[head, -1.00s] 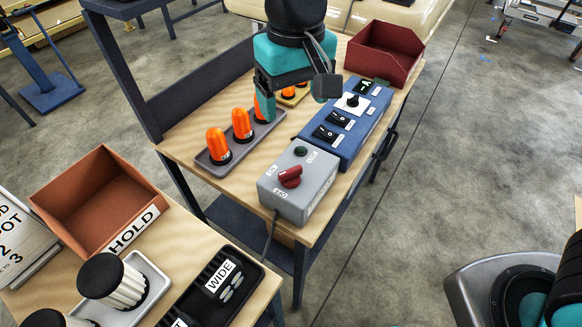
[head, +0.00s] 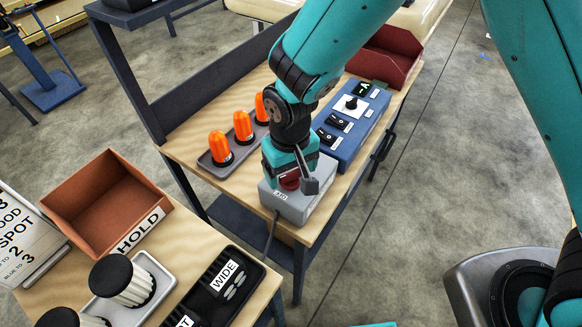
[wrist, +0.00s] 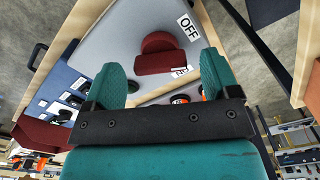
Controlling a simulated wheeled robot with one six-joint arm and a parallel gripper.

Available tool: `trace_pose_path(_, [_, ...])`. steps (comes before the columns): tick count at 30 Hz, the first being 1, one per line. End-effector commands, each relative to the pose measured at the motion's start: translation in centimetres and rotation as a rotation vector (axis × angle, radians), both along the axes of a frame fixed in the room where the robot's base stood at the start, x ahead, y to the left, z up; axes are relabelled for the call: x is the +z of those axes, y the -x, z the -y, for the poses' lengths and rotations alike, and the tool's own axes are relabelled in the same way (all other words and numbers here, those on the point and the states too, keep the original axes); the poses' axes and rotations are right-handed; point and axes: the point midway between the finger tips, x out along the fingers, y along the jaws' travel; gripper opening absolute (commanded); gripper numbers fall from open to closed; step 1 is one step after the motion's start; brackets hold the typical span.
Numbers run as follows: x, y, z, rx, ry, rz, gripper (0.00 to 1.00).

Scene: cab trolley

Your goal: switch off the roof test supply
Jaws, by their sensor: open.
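The roof test supply looks to be the grey box (head: 297,208) at the near end of the wooden bench, with a red rotary knob (head: 289,183) on top. In the wrist view the red knob (wrist: 166,62) sits on the grey panel (wrist: 115,45), its grip bar lying across the picture. An OFF label (wrist: 188,27) is up and right of it; a second label (wrist: 180,72) below is partly covered. My gripper (head: 290,178) is over the box. In the wrist view my open gripper (wrist: 160,70) has one finger on each side of the knob, with gaps; contact is not visible.
A blue switch box (head: 345,130) stands behind the grey box. Orange beacons (head: 243,127) stand in a tray to the left. A dark red bin (head: 385,55) is at the far end. A front table holds a HOLD bin (head: 105,205).

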Motion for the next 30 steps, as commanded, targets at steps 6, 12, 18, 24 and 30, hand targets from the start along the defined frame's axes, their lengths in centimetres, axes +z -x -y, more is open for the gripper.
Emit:
trace_pose_path(6, [-1.01, 0.02, 0.0, 0.0, 0.0, 0.0, 0.81])
trace_pose_path(12, [-1.03, 0.02, -0.01, 0.0, 0.0, 0.001, 0.81])
trace_pose_path(18, [-1.0, 0.01, -0.02, 0.0, 0.0, 0.001, 0.38])
trace_pose_path(24, [-0.99, 0.01, -0.02, 0.006, -0.001, 0.0, 0.32])
trace_pose_path(30, [-1.01, -0.01, -0.04, 0.063, -0.002, 0.001, 0.32])
